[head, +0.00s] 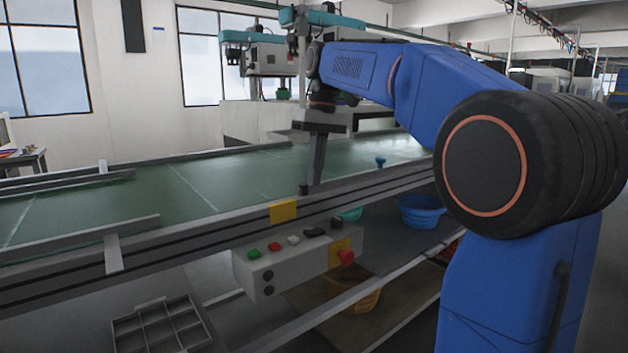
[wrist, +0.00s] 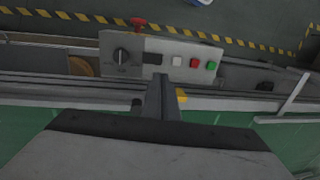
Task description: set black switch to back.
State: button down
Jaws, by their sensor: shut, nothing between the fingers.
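A grey control box (head: 295,258) hangs on the front side of the conveyor. It also shows in the wrist view (wrist: 137,70). On its top is a black rotary switch (wrist: 121,56) with a dial plate. In the head view the switch (head: 336,223) is small, and its exact setting cannot be told. My gripper (head: 316,182) is shut and empty, pointing down over the conveyor's front rail, apart from the box. In the wrist view its fingers (wrist: 161,82) end just short of the box.
A yellow plate (head: 283,211) sits on the rail. A blue basket (head: 421,211) stands below at right, a grey divided tray (head: 160,325) lower left.

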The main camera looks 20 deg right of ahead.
aim_at(313, 231)
jog(key=f, duration=0.3)
jog(key=a+f, duration=0.1)
jog(key=f, duration=0.7)
jog(key=shift+s+a+f, duration=0.25)
jog(key=shift+a, duration=0.05)
jog(key=shift+f+h, duration=0.2)
jog(key=shift+h, duration=0.1)
jog(key=shift+w+d+r, duration=0.2)
jog(key=shift+d, duration=0.45)
jog(key=shift+r, duration=0.15)
notch_tip(313, 231, up, 14)
jog(key=a, duration=0.2)
jog(key=shift+s+f, duration=0.2)
jog(key=shift+s, duration=0.1)
